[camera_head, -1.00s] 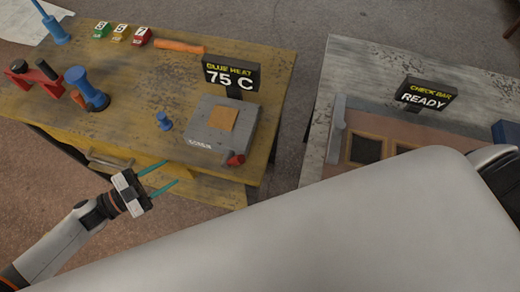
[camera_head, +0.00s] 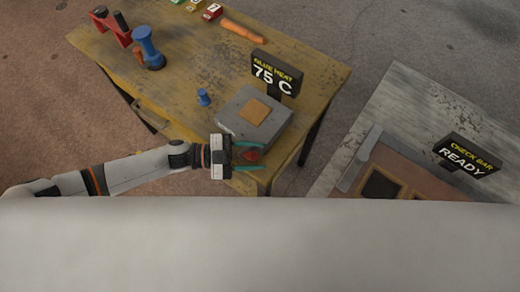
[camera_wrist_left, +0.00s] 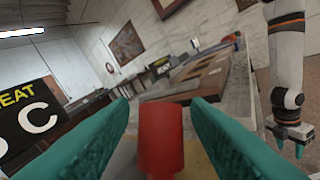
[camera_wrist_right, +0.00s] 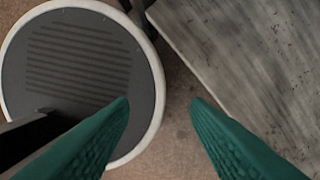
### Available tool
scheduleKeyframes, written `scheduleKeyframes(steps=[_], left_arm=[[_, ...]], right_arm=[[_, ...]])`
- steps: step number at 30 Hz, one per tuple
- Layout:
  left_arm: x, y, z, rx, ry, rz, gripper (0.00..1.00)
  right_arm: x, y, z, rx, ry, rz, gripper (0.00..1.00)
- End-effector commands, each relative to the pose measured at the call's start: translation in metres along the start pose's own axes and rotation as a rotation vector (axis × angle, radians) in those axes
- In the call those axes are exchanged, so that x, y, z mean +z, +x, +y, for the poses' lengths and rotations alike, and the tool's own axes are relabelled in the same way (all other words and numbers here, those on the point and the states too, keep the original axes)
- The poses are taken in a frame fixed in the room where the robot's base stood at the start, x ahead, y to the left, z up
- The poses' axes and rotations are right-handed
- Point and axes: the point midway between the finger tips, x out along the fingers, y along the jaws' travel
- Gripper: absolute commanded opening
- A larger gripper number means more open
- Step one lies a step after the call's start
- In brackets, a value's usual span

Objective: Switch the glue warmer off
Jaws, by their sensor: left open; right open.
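The glue warmer (camera_head: 250,118) is a grey box with an orange-brown square on top, near the front right of the yellow bench. Its display (camera_head: 273,74) reads "GLUE HEAT 75 C". Its red knob (camera_head: 251,155) lies between the open fingers of my left gripper (camera_head: 252,156). In the left wrist view the red knob (camera_wrist_left: 161,138) stands between the two teal fingers, with gaps on both sides. My right gripper (camera_wrist_right: 160,105) is open and empty, above the floor beside a grey bench; it also shows in the left wrist view.
A blue peg (camera_head: 203,97) stands left of the warmer. A blue tool (camera_head: 147,48), a red clamp (camera_head: 112,27) and an orange stick (camera_head: 243,31) are farther back. A grey bench (camera_head: 420,115) with a "READY" sign (camera_head: 466,156) stands to the right, across a gap.

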Motion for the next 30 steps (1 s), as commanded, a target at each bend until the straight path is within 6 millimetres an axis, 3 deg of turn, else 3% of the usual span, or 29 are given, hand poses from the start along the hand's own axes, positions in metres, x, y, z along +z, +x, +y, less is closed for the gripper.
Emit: scheduleKeyframes(steps=[5,14,22,30], left_arm=[[0.0,0.014,0.0,0.0,-0.001,0.001,0.43],[-0.001,0.016,0.0,0.0,0.0,0.002,0.43],[-0.001,0.016,0.0,0.0,0.0,0.002,0.01],[-0.002,0.015,0.0,0.011,-0.017,-0.02,0.0]], right_arm=[[-0.002,-0.006,-0.014,-0.018,0.0,0.003,0.43],[-0.001,-0.005,-0.012,-0.015,0.003,0.002,0.43],[0.002,-0.005,0.0,0.0,0.008,-0.002,0.43],[0.001,0.001,-0.001,-0.002,0.006,-0.001,0.43]])
